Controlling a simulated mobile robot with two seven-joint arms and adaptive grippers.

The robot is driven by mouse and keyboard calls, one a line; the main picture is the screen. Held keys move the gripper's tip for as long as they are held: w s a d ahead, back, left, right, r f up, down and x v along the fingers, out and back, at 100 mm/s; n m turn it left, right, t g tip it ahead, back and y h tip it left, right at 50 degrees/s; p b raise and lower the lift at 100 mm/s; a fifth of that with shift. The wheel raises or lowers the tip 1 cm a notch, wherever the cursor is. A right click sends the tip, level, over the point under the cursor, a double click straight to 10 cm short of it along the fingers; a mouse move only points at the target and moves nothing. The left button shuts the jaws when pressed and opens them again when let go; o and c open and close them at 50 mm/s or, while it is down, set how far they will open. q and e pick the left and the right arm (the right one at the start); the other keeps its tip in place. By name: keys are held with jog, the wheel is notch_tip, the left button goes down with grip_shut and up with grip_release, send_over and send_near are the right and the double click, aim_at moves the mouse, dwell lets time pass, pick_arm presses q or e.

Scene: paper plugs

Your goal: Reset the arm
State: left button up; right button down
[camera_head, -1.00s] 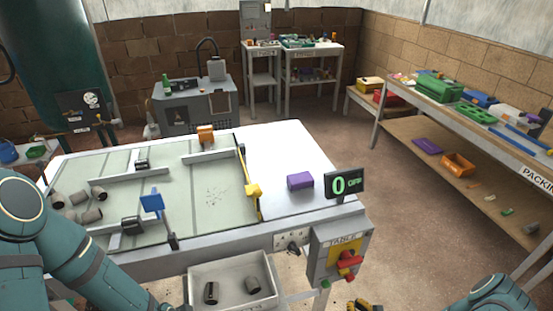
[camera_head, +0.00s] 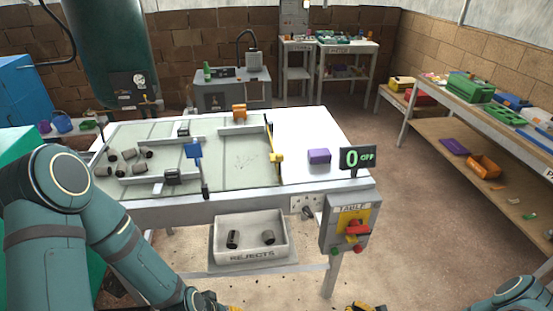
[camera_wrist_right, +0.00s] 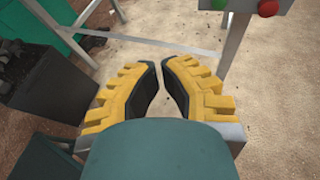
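My right gripper (camera_wrist_right: 160,66) shows in the right wrist view with yellow, black-lined fingers. A narrow gap lies between its fingertips, and nothing is held there. It hangs above the bare floor; in the head view only a bit of the right gripper (camera_head: 365,307) shows at the bottom edge. My left arm comes in from the left in the head view, in front of the table. Its left gripper (camera_head: 208,301) is cut off by the bottom edge, so its fingers cannot be judged.
The table (camera_head: 312,134) carries several dark plugs (camera_head: 127,155) at its left and a purple block (camera_head: 319,156). Its display (camera_head: 357,158) reads 0 OFF. A rejects tray (camera_head: 251,253) below holds two plugs. A packing bench (camera_head: 440,100) stands right; floor between is clear.

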jog(key=s+a+r+n+g+y, duration=0.1)
jog(key=a+r+n+g+y, duration=0.1)
jog(key=a+n+g+y, duration=0.5)
jog(key=s+a+r+n+g+h+b, duration=0.2)
jog(key=s+a+n+g+h, duration=0.3)
jog(key=s+a+n+g, duration=0.4)
pick_arm(q)
notch_tip(320, 180, down, 5)
jog(key=shift+w+d+f+b, duration=0.1)
jog(key=shift+w+b, duration=0.05)
jog(key=shift+b, duration=0.95)
pick_arm(e)
jog(key=w+r+n+t+h, duration=0.4)
jog(key=r+n+t, duration=0.1)
jog(key=n, duration=0.8)
jog(key=shift+a+t, duration=0.3)
jog(key=shift+a, duration=0.15)
